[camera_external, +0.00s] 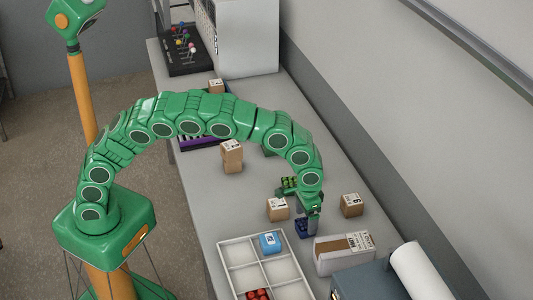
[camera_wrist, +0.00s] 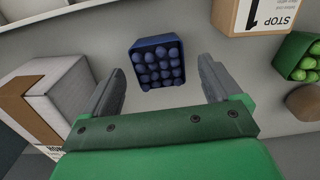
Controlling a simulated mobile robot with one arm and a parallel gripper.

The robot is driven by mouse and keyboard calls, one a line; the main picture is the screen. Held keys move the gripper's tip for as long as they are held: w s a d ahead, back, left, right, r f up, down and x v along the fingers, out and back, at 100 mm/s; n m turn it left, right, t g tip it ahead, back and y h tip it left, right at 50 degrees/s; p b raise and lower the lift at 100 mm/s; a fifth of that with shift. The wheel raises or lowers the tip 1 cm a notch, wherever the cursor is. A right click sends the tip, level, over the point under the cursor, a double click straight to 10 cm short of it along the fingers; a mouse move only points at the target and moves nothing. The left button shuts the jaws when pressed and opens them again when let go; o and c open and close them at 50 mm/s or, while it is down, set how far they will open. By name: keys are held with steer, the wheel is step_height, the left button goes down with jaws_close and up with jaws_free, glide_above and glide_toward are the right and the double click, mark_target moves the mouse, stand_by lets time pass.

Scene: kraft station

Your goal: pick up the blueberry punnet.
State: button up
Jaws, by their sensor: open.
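The blueberry punnet (camera_wrist: 158,62) is a dark blue tray filled with round blue berries. In the wrist view it lies at the upper middle, between and a little beyond my gripper's fingers. My gripper (camera_wrist: 160,85) is open, with one grey finger on each side and nothing held between them. In the external view the blue punnet (camera_external: 302,228) shows small on the grey table, partly hidden by my gripper (camera_external: 313,222) just above it. I cannot tell the exact height of the fingers over it.
A box marked 1 (camera_external: 277,209), a box marked 6 (camera_external: 351,205) and a green punnet (camera_external: 288,184) stand close by. A white and brown carton (camera_external: 343,252) is beside the blue punnet. A white divided tray (camera_external: 236,252) holds a blue box (camera_external: 270,243) and a red punnet (camera_external: 258,295).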

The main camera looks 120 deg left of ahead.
mark_target(306, 222)
step_height(306, 222, down, 4)
steer(key=shift+r, duration=0.15)
steer(key=c, duration=1.1)
steer(key=shift+r, duration=0.15)
steer(key=shift+r, duration=1.6)
steer(key=shift+s+d+r, duration=0.15)
steer(key=shift+s+r, duration=0.1)
steer(key=shift+s+d+r, duration=0.8)
steer(key=shift+s+r, duration=0.7)
steer(key=shift+s, duration=0.6)
steer(key=shift+s+d+r, duration=0.85)
steer(key=shift+s+r, duration=0.7)
steer(key=shift+s, duration=0.5)
steer(key=shift+s+d+r, duration=0.8)
steer(key=shift+s+r, duration=0.7)
steer(key=shift+s, duration=0.6)
